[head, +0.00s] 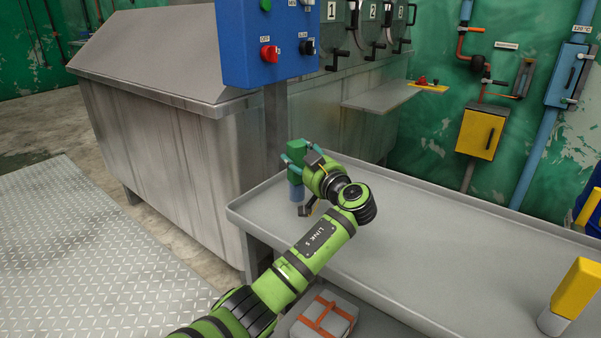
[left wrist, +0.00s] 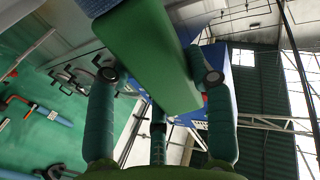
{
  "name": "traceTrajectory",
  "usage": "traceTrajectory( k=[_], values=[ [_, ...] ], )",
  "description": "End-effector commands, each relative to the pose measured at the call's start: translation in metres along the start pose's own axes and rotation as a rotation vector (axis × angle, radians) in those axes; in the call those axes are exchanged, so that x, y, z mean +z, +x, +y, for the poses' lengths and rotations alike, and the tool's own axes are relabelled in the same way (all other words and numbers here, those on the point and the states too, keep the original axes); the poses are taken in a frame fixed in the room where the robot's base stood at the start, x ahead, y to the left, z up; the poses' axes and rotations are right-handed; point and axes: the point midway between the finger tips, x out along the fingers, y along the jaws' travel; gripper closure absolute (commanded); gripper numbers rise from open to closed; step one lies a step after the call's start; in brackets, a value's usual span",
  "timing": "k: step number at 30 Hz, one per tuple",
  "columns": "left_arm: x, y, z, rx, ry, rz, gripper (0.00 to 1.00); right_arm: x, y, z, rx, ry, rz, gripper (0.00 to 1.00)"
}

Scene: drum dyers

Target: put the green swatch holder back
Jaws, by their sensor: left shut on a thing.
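The green swatch holder (head: 297,151) is in my left gripper (head: 301,162), above the left end of the grey table. A blue-grey part (head: 297,193) hangs below its green block. In the left wrist view the green block (left wrist: 152,55) lies between the fingers of my left gripper (left wrist: 158,80), with a little of the blue-grey part (left wrist: 95,6) at the top edge. The holder looks roughly upright in the head view. I cannot tell whether its lower end touches the table. My right gripper is not in view.
The grey table (head: 430,240) has a raised rim and is mostly bare. A yellow holder (head: 577,288) stands at its right. A blue control box (head: 262,45) on a post is close behind my gripper. A steel vat (head: 160,130) stands left, and a strapped grey bundle (head: 325,318) lies below.

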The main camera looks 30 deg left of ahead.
Motion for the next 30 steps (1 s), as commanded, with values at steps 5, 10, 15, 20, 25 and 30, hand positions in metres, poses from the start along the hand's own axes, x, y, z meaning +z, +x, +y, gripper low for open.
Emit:
traceTrajectory(
  k=[5,10,15,20,25,30],
  values=[
    [0.023,0.001,0.000,-0.001,0.005,0.001,0.87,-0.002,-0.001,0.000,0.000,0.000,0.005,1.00],
    [0.038,0.000,0.000,0.000,0.000,0.002,0.87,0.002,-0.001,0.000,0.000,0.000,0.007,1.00],
    [0.039,0.000,0.000,0.000,-0.001,0.002,0.87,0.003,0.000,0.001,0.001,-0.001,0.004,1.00],
    [0.044,0.000,0.000,0.001,-0.001,0.002,0.87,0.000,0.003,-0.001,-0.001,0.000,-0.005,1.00],
    [0.042,0.000,0.000,0.000,0.000,0.000,0.23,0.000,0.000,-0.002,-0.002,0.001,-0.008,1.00],
    [0.042,0.000,0.000,0.000,0.000,0.000,0.23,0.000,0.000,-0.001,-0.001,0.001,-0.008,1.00]
  ],
)
